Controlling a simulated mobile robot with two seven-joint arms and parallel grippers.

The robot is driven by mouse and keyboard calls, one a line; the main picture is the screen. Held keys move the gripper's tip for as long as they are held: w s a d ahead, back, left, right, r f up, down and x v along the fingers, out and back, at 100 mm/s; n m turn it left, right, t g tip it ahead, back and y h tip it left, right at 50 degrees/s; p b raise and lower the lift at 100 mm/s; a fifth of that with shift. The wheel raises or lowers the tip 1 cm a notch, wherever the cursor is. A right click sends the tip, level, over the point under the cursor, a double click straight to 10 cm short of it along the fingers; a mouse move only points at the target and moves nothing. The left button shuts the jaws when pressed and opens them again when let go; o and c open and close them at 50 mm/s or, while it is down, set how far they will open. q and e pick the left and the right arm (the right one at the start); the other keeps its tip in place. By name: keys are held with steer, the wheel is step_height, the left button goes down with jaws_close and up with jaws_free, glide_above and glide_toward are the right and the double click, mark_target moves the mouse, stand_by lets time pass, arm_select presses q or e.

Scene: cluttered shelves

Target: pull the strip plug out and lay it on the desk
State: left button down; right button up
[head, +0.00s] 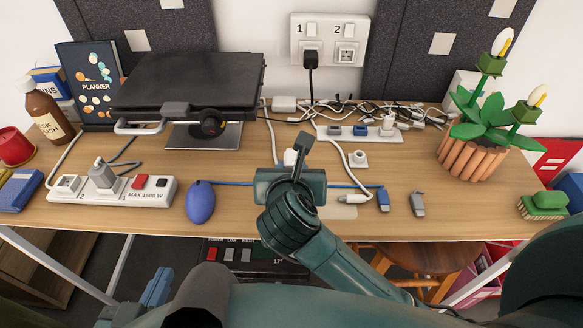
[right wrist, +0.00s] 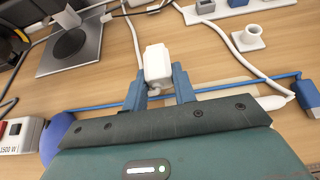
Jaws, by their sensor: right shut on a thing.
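A white plug (right wrist: 157,65) is held between the two blue fingers of my right gripper (right wrist: 161,86) in the right wrist view. A white cord runs back from beside it. In the head view the plug (head: 290,157) shows just beyond my right gripper (head: 291,166), over the middle of the desk (head: 240,222). I cannot tell whether the plug touches the wood. The wall socket (head: 329,40) has a black plug in side 1; side 2 is empty. My left gripper (head: 157,288) is low at the left, below the desk's front edge; its opening is unclear.
A white power strip (head: 150,194) with a grey plug lies front left, beside a blue mouse (head: 200,202). Another strip (head: 335,133) and tangled cables lie behind. USB sticks (head: 417,204) and a cactus pot (head: 470,158) are to the right. A black stand (head: 190,90) is back left.

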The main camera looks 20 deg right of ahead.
steer(key=shift+f, duration=0.3)
steer(key=shift+f+b, duration=0.7)
steer(key=shift+f, duration=0.1)
stand_by(0.3)
steer(key=o, duration=1.1)
